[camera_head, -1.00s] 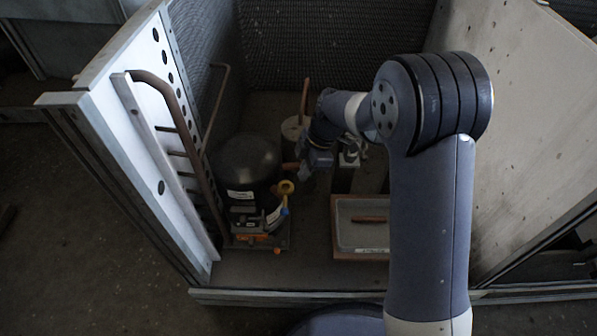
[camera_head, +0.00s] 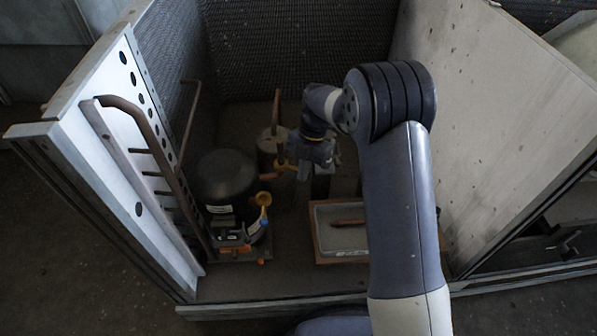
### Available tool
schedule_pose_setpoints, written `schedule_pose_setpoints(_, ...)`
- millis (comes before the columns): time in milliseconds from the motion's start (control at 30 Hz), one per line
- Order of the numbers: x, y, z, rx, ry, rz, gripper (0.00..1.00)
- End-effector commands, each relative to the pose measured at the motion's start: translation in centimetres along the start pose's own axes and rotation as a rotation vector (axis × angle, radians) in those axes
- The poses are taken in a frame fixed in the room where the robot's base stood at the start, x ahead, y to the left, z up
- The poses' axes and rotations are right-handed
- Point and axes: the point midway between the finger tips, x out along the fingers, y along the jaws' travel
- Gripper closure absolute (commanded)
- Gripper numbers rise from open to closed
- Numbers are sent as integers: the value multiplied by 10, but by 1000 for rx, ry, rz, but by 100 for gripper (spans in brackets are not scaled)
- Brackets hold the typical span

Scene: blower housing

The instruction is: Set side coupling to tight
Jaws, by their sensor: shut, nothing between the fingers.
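A black domed compressor (camera_head: 226,178) stands at the left of the bay. A second yellow piece (camera_head: 284,166) shows further back, just left of my gripper (camera_head: 299,170). I cannot tell which of these is the side coupling, nor how tight either is. My gripper is shut and empty, small and dark in this view. It is close to the second yellow piece; whether they touch is unclear. My wrist and the gripper hide part of what lies behind them.
A shallow grey tray (camera_head: 345,257) with a brown rod (camera_head: 348,222) in it lies right of the compressor, partly behind my arm. A perforated panel with a bent pipe (camera_head: 150,135) bounds the left, a speckled wall (camera_head: 480,130) the right.

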Motion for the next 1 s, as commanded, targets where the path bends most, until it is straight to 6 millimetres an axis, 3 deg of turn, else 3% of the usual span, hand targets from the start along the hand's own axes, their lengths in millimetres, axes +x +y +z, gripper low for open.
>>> schedule_pose_setpoints(433,-6,4,18,2,-1,1,100)
schedule_pose_setpoints(1000,-9,9,27,3,-9,7,100)
